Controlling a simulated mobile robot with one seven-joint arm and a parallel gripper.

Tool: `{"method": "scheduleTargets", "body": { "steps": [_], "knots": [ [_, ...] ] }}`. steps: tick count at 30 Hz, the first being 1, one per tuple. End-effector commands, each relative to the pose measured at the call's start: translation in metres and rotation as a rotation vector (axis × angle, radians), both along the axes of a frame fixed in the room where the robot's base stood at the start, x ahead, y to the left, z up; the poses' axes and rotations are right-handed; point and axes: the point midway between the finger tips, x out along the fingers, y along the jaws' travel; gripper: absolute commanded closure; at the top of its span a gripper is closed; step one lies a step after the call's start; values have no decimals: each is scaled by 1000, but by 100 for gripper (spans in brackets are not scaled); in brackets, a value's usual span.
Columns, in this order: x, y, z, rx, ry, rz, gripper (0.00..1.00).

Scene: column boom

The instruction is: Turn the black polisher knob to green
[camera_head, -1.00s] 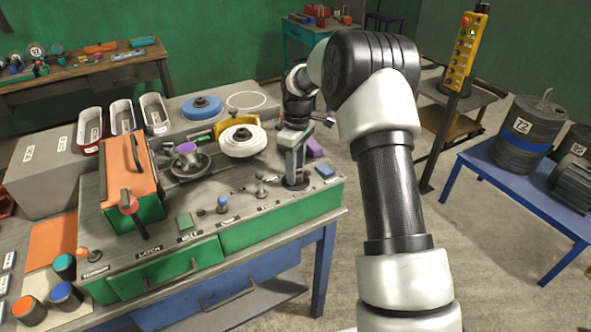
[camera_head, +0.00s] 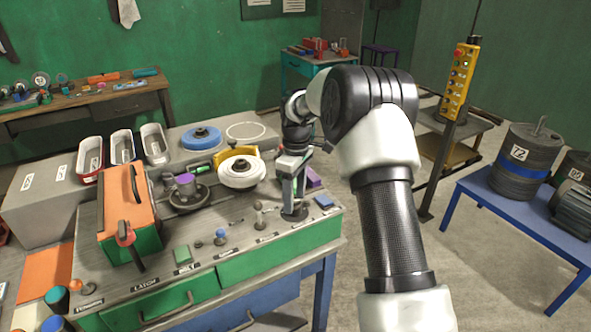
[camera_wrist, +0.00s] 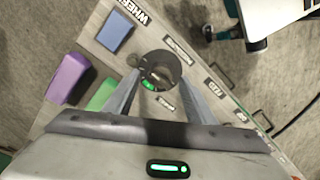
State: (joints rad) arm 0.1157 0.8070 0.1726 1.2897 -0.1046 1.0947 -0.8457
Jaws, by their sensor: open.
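The black polisher knob (camera_wrist: 158,72) is round and sits on the bench panel, with a small lit green mark on its lower left side in the wrist view. My gripper (camera_wrist: 160,98) is open, with one grey finger on each side of the knob. Contact between fingers and knob cannot be made out. In the head view my gripper (camera_head: 290,185) points down over the knob's round dark base (camera_head: 294,213) at the right end of the bench. The knob's top is hidden there.
A blue block (camera_wrist: 114,32), a purple block (camera_wrist: 67,79) and a green block (camera_wrist: 102,95) lie close to the knob. Small levers, a white polishing wheel (camera_head: 240,171) and an orange-topped box (camera_head: 128,200) stand left on the bench. Open floor lies to the right.

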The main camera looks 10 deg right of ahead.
Motion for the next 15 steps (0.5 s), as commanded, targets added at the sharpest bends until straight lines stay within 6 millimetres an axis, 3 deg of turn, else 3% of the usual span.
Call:
{"method": "scheduleTargets", "body": {
  "steps": [15],
  "knots": [
    [6,-4,122,0,-5,0,50]
  ]
}}
